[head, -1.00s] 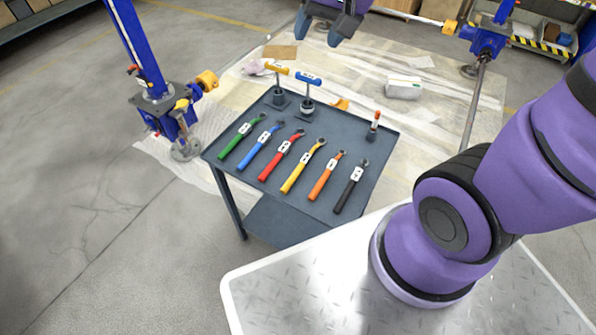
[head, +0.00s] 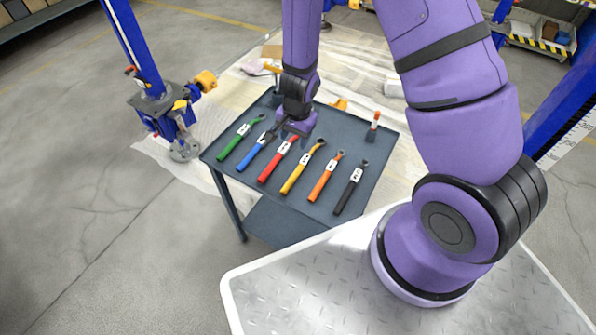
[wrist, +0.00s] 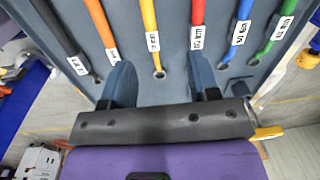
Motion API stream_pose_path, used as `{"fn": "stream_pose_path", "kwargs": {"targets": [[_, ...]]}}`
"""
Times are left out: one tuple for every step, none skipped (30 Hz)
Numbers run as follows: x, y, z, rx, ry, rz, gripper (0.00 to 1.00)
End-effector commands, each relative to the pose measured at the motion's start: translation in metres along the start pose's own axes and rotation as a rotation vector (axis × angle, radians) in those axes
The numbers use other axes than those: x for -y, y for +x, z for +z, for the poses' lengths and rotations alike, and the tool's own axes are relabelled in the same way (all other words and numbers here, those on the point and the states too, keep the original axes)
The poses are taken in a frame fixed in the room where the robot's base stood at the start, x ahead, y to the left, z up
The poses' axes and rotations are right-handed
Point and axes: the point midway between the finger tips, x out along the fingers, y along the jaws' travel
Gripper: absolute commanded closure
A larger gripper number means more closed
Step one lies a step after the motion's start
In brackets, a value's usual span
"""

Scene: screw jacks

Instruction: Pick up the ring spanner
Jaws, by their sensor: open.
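Several spanners with coloured handles and white labels lie in a row on the dark grey table (head: 230,160). They are green (head: 234,142), blue (head: 253,154), red (head: 274,166), yellow (head: 297,176), orange (head: 322,181) and black (head: 346,196). I cannot tell which one the task means. My gripper (head: 284,131) is open and empty above the heads of the blue and red ones. In the wrist view my gripper (wrist: 163,78) has the yellow spanner's ring end (wrist: 158,73) between its fingers. The right finger hides the red spanner's head (wrist: 197,12).
A small red-and-white tool (head: 374,126) stands upright at the table's right rear. A blue screw jack (head: 165,108) stands on the floor to the left. Blue and yellow upright tools at the table's back are mostly behind my arm.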

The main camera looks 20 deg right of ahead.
Motion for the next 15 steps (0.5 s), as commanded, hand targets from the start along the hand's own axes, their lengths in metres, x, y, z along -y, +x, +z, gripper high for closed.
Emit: {"fn": "stream_pose_path", "kwargs": {"targets": [[-0.005, 0.013, 0.001, -0.002, 0.017, 0.024, 0.45], [-0.008, 0.018, 0.001, -0.005, 0.025, 0.034, 0.45], [-0.011, 0.024, 0.001, -0.010, 0.037, 0.046, 0.45], [-0.012, 0.028, 0.001, -0.012, 0.043, 0.053, 0.45], [-0.014, 0.031, 0.001, -0.014, 0.047, 0.059, 0.45], [-0.015, 0.034, 0.001, -0.016, 0.053, 0.065, 0.45], [-0.016, 0.036, 0.001, -0.017, 0.056, 0.069, 0.45], [-0.017, 0.038, 0.001, -0.019, 0.059, 0.071, 0.45], [-0.018, 0.041, 0.001, -0.020, 0.061, 0.073, 0.45], [-0.018, 0.043, 0.001, -0.020, 0.062, 0.074, 0.45], [-0.019, 0.045, 0.001, -0.019, 0.062, 0.075, 0.45], [-0.019, 0.049, 0.001, -0.019, 0.062, 0.076, 0.45], [-0.019, 0.051, 0.000, -0.019, 0.062, 0.076, 0.45], [-0.020, 0.054, 0.000, -0.018, 0.062, 0.076, 0.45], [-0.020, 0.057, 0.000, -0.018, 0.062, 0.076, 0.45]]}}
